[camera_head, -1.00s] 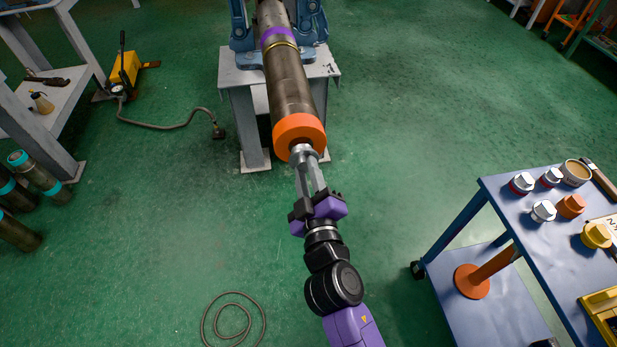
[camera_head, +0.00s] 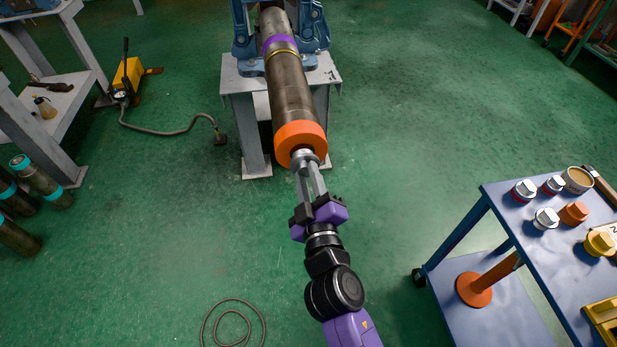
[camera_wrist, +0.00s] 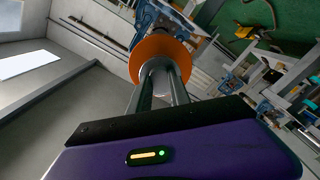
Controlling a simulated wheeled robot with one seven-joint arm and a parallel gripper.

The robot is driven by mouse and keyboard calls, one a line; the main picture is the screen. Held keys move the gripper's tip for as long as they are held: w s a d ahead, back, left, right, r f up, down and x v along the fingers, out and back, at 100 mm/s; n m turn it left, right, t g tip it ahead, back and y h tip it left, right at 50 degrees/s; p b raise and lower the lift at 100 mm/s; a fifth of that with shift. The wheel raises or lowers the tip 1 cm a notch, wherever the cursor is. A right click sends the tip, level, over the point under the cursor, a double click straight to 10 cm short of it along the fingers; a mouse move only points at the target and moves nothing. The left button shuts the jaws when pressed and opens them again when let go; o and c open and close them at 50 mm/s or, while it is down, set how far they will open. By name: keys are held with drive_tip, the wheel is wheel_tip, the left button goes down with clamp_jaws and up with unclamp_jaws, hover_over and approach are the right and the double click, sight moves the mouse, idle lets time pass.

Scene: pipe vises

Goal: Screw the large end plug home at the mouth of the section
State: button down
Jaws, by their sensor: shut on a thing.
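The pipe section (camera_head: 290,97) lies in a blue vise, with an orange ring (camera_head: 301,141) around its near mouth. My gripper (camera_head: 311,190) is in front of the mouth, its long grey fingers reaching up to it. They are shut on a pale metal plug (camera_head: 306,159) at the centre of the ring. In the wrist view the plug (camera_wrist: 159,66) shows between the fingers against the orange ring (camera_wrist: 182,49). How deep the plug sits in the mouth is hidden.
The vise (camera_head: 243,33) stands on a grey stand (camera_head: 245,125). A blue cart (camera_head: 500,200) at right carries several white, orange and yellow plugs and a tin (camera_head: 578,179). A hose (camera_head: 170,131) and a coiled cable (camera_head: 233,325) lie on the green floor.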

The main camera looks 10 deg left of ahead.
drive_tip(key=shift+b+x, duration=0.45)
drive_tip(key=shift+x, duration=0.9)
idle(1.0)
drive_tip(key=c, duration=1.1)
unclamp_jaws()
drive_tip(key=v, duration=0.6)
drive_tip(key=shift+s, duration=0.15)
drive_tip(key=shift+v, duration=0.8)
